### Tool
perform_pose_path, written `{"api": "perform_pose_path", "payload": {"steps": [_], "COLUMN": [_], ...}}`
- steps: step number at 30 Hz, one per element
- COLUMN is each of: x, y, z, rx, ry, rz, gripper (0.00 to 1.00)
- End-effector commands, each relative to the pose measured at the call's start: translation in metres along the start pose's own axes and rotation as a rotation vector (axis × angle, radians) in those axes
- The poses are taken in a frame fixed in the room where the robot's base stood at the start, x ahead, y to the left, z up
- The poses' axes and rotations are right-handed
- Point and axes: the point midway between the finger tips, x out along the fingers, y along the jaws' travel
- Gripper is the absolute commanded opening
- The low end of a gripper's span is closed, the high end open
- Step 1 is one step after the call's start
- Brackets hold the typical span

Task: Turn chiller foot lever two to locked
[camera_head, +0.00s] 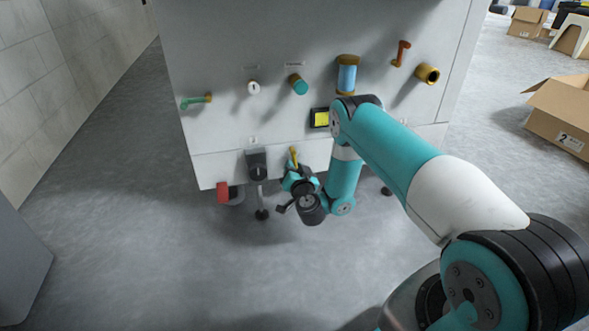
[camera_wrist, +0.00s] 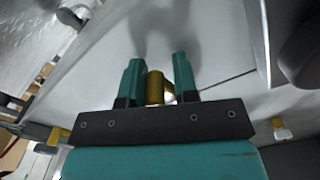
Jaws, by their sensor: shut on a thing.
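A yellow lever (camera_head: 294,155) sticks up from the lower front panel of the white machine (camera_head: 235,168). My gripper (camera_head: 298,177) is at this lever, low on the machine's front. In the wrist view, the brass-yellow lever (camera_wrist: 154,88) stands between the two teal fingers of my gripper (camera_wrist: 158,65), closer to the left finger. My gripper is shut on it. My arm's links hide part of the panel to the right. I cannot read which lever is number two, nor a locked mark.
A dark switch box (camera_head: 257,164) is left of my gripper.

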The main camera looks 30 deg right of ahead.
Motion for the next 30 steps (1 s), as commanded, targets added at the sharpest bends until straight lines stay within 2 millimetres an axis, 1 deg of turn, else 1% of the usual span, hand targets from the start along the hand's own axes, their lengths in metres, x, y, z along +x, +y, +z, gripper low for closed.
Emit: {"api": "perform_pose_path", "payload": {"steps": [1, 23, 24, 25, 26, 30], "x": [0.0013, 0.0017, 0.0017, 0.0016, 0.0015, 0.0009], "y": [0.0017, 0.0017, 0.0016, 0.0016, 0.0015, 0.0], "z": [-0.0037, -0.0039, -0.0039, -0.0038, -0.0036, -0.0018], "rx": [0.005, 0.004, 0.004, 0.004, 0.004, 0.002], "ry": [0.009, 0.01, 0.01, 0.01, 0.009, 0.005], "rz": [0.006, 0.005, 0.005, 0.005, 0.005, 0.002], "gripper": [0.04, 0.04, 0.32, 0.39, 0.43, 0.43]}}
